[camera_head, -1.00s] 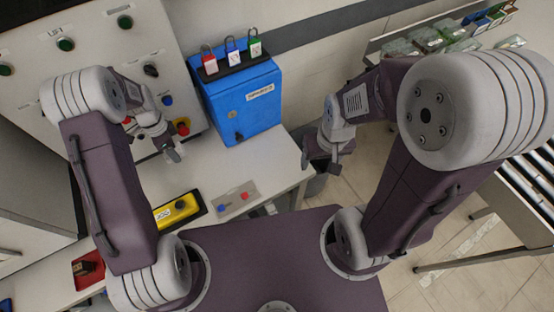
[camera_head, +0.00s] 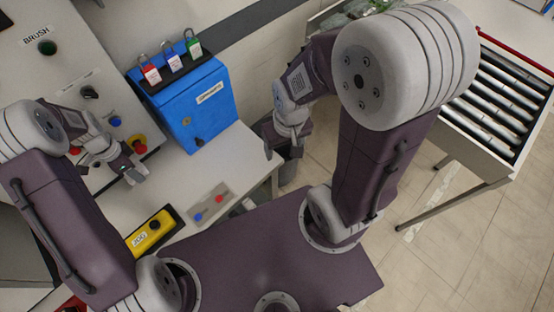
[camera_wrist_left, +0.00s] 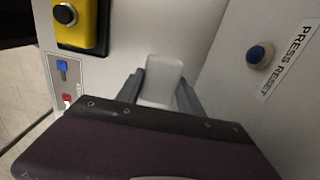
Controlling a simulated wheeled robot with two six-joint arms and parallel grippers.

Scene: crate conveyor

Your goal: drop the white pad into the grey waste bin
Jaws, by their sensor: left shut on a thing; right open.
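The white pad (camera_wrist_left: 161,80) shows in the left wrist view as a pale rounded block between the fingers of my left gripper (camera_wrist_left: 159,92). My left gripper (camera_head: 132,174) is shut on it, above the white worktop in front of the control panel. In the head view the pad is too small or hidden to make out. My right gripper (camera_head: 282,152) is open and empty, over or near the bin. The bin's inside is not visible.
A blue box (camera_head: 212,118) with padlocks on top stands at the back of the worktop (camera_head: 190,178). A yellow box (camera_head: 153,233) and a small plate with red and blue knobs (camera_head: 209,205) lie nearer. A roller conveyor (camera_head: 500,100) stands at right. Floor between is clear.

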